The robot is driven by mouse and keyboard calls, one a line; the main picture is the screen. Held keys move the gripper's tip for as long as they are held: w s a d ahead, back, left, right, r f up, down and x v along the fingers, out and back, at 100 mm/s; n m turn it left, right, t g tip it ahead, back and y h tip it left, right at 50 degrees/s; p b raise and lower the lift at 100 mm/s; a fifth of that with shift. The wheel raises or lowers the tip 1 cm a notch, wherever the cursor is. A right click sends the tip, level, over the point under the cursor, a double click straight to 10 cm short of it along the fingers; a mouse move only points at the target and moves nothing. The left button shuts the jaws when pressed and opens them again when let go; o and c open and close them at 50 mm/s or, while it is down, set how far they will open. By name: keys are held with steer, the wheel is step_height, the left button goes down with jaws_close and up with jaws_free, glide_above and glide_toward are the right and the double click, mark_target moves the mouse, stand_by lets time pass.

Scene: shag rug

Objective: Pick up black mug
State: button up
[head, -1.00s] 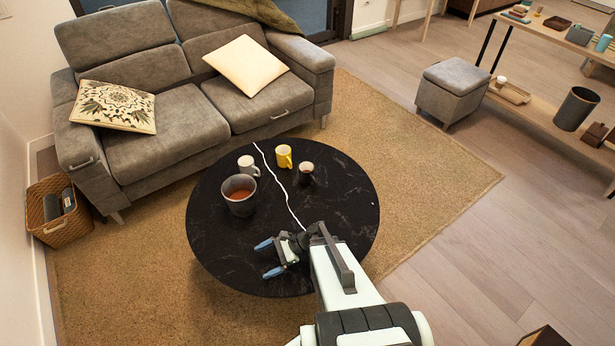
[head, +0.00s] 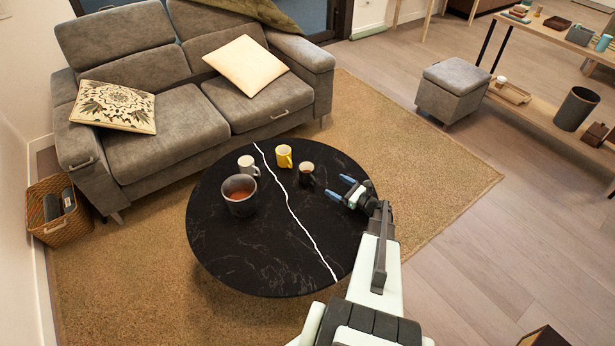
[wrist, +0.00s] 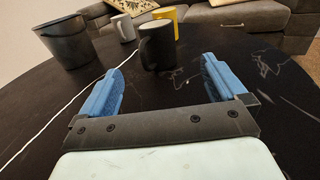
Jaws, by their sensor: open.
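The black mug (head: 306,172) stands upright on the round black table (head: 255,262), near its back right. In the wrist view the black mug (wrist: 157,46) is ahead of my fingers, a little left of the middle of the gap, its handle side hard to make out. My gripper (head: 342,188) is open and empty over the right part of the table, to the right of the mug and slightly nearer. Both blue fingertips (wrist: 162,68) show in the wrist view, apart from the mug and with nothing between them.
A yellow mug (head: 284,156) stands just behind and left of the black one. A white mug (head: 247,165) and a dark pot (head: 240,205) with reddish-brown contents stand farther left. The table's front is clear. A grey sofa (head: 150,120) is behind.

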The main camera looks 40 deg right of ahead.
mark_target(313, 173)
steer(key=x, duration=0.7)
steer(key=shift+w, duration=0.4)
steer(key=shift+a+x, duration=0.2)
steer(key=shift+x, duration=1.25)
steer(key=shift+a+x, duration=0.2)
steer(key=shift+x, duration=1.25)
steer(key=shift+s, duration=0.15)
steer(key=c, duration=1.3)
